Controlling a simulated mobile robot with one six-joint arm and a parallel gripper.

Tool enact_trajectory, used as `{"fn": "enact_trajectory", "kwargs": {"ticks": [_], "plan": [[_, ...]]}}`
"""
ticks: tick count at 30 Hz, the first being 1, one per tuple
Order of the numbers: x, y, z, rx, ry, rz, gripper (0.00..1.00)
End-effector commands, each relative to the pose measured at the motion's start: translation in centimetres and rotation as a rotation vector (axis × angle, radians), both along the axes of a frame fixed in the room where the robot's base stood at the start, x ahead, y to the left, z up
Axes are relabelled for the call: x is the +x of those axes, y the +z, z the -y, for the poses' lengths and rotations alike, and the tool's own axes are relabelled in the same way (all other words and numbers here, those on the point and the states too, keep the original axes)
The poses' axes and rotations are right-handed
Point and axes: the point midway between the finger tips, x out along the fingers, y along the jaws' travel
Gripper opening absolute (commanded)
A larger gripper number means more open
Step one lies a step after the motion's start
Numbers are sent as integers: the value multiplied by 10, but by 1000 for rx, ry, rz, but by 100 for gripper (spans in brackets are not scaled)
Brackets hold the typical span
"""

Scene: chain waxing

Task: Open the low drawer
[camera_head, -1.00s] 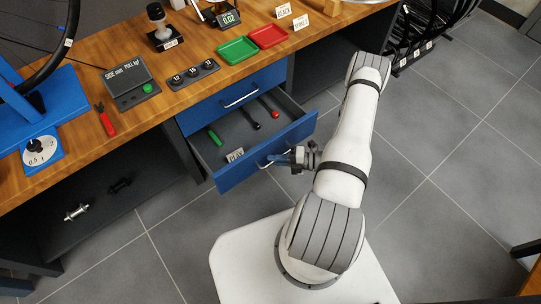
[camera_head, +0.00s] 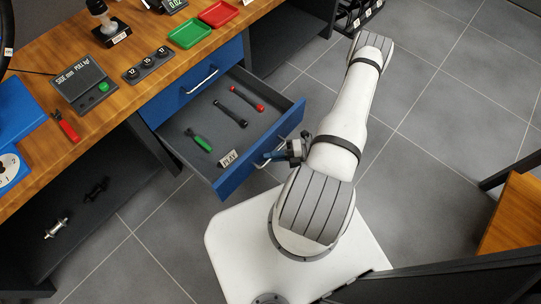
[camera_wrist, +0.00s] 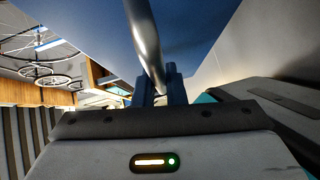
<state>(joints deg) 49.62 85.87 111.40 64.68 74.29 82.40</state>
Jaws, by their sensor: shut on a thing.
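The low drawer (camera_head: 250,135) is a blue-fronted drawer pulled well out from under the wooden bench. It holds a green-handled tool (camera_head: 202,142), a black tool (camera_head: 230,115), a red-tipped tool (camera_head: 246,97) and a tag reading PLAY (camera_head: 229,158). My gripper (camera_head: 272,156) is at the drawer's front face, shut on its metal handle (camera_head: 262,163). In the wrist view the silver handle bar (camera_wrist: 146,42) runs between the blue fingers of my gripper (camera_wrist: 160,88).
The upper drawer (camera_head: 201,87) is shut above the open one. The bench top (camera_head: 120,60) carries red and green trays (camera_head: 189,33), a scale box and red pliers (camera_head: 66,126). A dark panel and wooden furniture (camera_head: 512,215) stand at right. Grey floor is clear beyond my arm.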

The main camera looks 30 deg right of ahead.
Motion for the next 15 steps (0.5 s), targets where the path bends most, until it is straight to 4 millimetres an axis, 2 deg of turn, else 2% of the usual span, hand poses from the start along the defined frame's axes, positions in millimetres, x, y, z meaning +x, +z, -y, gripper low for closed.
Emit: {"fn": "enact_trajectory", "kwargs": {"ticks": [3, 4, 11, 15], "plan": [[0, 0, 0, -2, 3, 0, 0], [0, 0, 0, -2, 3, 0, 12], [1, 0, 0, -2, 3, 1, 31], [1, 0, 0, -2, 3, 1, 32]]}}
